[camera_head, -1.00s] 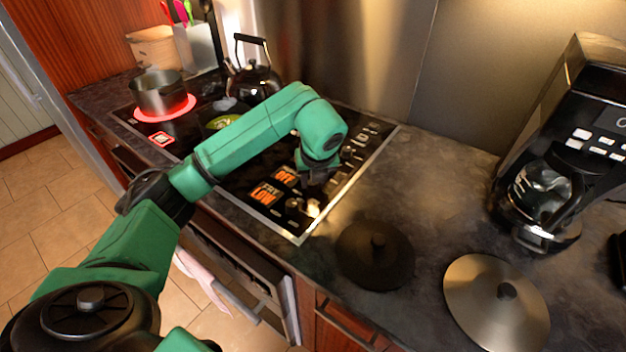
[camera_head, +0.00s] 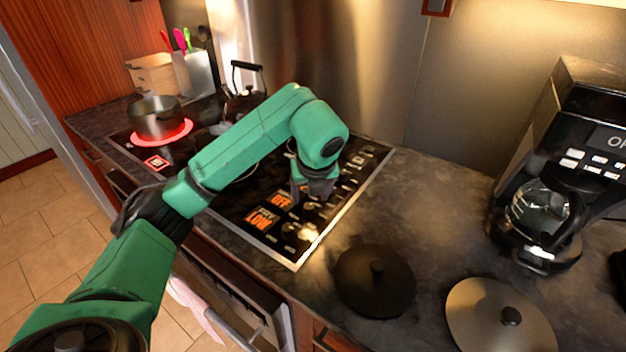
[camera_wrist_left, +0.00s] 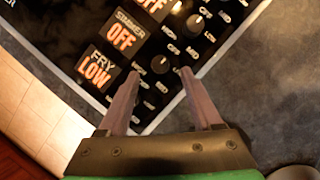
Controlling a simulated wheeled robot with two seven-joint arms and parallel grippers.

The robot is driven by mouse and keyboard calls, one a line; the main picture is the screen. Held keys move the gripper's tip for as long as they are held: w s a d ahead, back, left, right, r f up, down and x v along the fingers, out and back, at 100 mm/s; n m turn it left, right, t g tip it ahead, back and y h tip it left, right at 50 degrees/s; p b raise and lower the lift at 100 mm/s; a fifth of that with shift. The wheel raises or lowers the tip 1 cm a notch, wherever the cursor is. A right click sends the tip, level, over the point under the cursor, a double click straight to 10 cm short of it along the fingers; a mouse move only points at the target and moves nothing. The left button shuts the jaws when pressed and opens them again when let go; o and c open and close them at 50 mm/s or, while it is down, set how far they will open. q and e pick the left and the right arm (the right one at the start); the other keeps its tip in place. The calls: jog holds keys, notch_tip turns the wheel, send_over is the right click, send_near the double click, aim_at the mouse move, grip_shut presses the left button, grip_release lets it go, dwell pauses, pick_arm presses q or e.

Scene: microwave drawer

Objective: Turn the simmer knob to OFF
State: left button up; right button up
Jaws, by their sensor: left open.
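The cooktop's control strip shows a SIMMER display (camera_wrist_left: 125,33) reading OFF and a FRY display (camera_wrist_left: 97,68) reading LOW. The OFF display (camera_head: 280,200) also shows in the head view. One round knob (camera_wrist_left: 195,22) lies to the right of the SIMMER display, and another knob (camera_wrist_left: 160,64) lies to the right of the FRY display. I cannot read which is the simmer knob. My left gripper (camera_wrist_left: 158,74) is open and empty. In the wrist view its fingertips appear on either side of the knob near FRY. In the head view the gripper (camera_head: 315,194) is over the controls. My right gripper is not in view.
A steel pot (camera_head: 156,118) sits on a glowing red burner at the back left. A kettle (camera_head: 243,98) stands behind my arm. A dark lid (camera_head: 350,280), a steel lid (camera_head: 480,310) and a coffee maker (camera_head: 590,130) are on the counter at right.

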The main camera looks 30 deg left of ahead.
pick_arm(q)
jog(key=p+v, duration=0.3)
jog(key=v, duration=0.6)
jog(key=shift+r, duration=0.35)
jog(key=shift+s+d, duration=0.1)
